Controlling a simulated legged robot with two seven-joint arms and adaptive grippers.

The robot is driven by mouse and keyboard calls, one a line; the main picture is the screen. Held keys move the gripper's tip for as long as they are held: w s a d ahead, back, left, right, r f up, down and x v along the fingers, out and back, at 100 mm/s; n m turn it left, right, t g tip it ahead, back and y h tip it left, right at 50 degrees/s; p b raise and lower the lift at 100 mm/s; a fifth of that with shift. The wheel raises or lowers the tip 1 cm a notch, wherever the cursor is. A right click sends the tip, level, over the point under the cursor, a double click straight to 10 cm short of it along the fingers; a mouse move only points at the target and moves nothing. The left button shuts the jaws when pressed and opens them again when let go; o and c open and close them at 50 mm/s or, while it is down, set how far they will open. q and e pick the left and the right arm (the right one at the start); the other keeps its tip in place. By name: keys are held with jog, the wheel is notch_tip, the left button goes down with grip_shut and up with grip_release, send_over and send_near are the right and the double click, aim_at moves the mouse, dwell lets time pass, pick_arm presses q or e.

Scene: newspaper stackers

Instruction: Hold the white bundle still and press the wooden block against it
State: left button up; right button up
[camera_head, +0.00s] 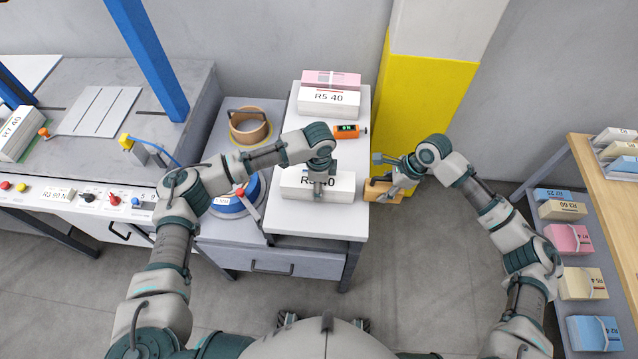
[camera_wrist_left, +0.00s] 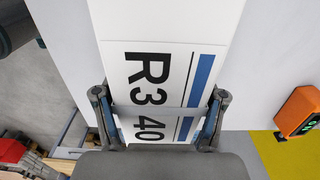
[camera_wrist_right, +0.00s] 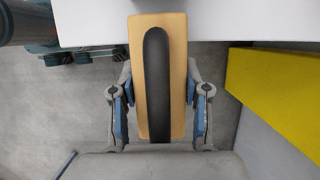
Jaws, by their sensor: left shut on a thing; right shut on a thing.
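The white bundle (camera_head: 338,187), labelled R3 40 with a blue stripe, lies on the front part of the white table (camera_head: 345,221). My left gripper (camera_head: 318,188) is over it from above; in the left wrist view its fingers are shut on the bundle (camera_wrist_left: 157,70) from both sides. The wooden block (camera_head: 377,191) is at the table's right edge, by the bundle's right end; whether they touch is hard to tell. My right gripper (camera_head: 390,190) is shut on the block. The right wrist view shows the block (camera_wrist_right: 178,75) with a dark strip, between the fingers.
A white and pink stack (camera_head: 330,95) labelled R5 40 sits at the table's back. An orange device (camera_head: 350,131) with a green display lies behind the held bundle. A yellow pillar (camera_head: 418,110) stands behind my right gripper. A shelf of bundles (camera_head: 570,238) is at right.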

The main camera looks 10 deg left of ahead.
aim_at(388, 178)
pick_arm(q)
jog(key=shift+f, duration=0.1)
pick_arm(e)
jog(key=shift+d, duration=0.2)
jog(key=shift+r, duration=3.5)
pick_arm(q)
jog(key=o, duration=1.9)
jog(key=shift+r, duration=0.2)
notch_tip(388, 178, up, 12)
jog(key=shift+w+f, duration=0.15)
jog(key=shift+f, duration=0.05)
